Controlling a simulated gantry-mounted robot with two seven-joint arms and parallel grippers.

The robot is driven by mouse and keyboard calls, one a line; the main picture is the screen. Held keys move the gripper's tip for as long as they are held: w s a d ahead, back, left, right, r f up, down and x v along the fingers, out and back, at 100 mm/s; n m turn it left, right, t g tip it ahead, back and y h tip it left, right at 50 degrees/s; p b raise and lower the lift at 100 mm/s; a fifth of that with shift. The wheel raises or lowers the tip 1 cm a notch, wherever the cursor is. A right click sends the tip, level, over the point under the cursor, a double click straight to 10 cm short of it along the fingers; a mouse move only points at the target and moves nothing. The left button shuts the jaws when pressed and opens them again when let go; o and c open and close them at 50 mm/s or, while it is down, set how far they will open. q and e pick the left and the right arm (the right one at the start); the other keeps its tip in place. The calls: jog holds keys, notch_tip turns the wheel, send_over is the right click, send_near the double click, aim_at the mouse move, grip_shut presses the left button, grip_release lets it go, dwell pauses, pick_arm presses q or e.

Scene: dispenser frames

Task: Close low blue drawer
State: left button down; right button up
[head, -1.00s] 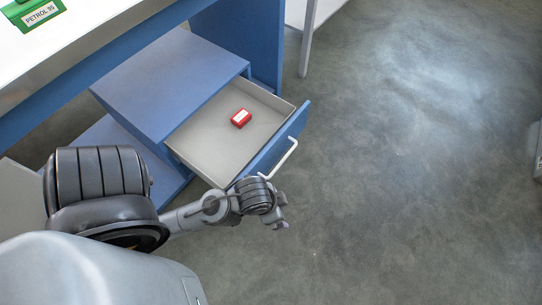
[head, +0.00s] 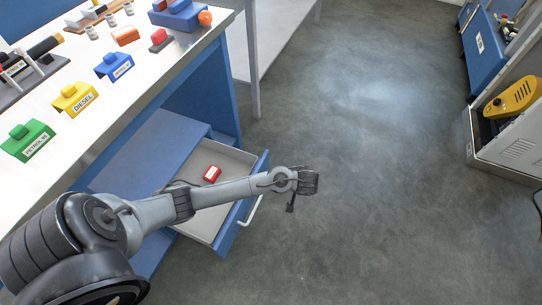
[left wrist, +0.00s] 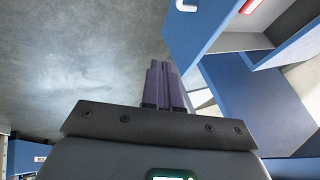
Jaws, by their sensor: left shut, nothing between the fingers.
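The low blue drawer (head: 241,211) stands open under the workbench, with its grey tray pulled out and a white bar handle (head: 252,211) on its front. A small red box (head: 212,174) with a white label lies inside. My left arm reaches across above the drawer, hiding part of it. My left gripper (head: 290,208) is beyond the drawer front, to the right of the handle and apart from it. In the left wrist view its fingers (left wrist: 164,88) are shut and empty, and the drawer (left wrist: 200,28) shows at the upper right. My right gripper is not in view.
The workbench top carries labelled green (head: 28,141), yellow (head: 75,98) and blue (head: 115,66) holders. A blue cabinet body (head: 150,150) holds the drawer.

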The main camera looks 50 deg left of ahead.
pick_arm(q)
jog(key=w+a+r+n+y, duration=0.1)
jog(key=w+a+r, duration=0.1)
jog(key=a, duration=0.1)
jog(key=b, duration=0.7)
send_near(264, 164)
jog(key=x, duration=0.4)
jog(key=shift+a+f, duration=0.2)
jog(key=shift+w, duration=0.1)
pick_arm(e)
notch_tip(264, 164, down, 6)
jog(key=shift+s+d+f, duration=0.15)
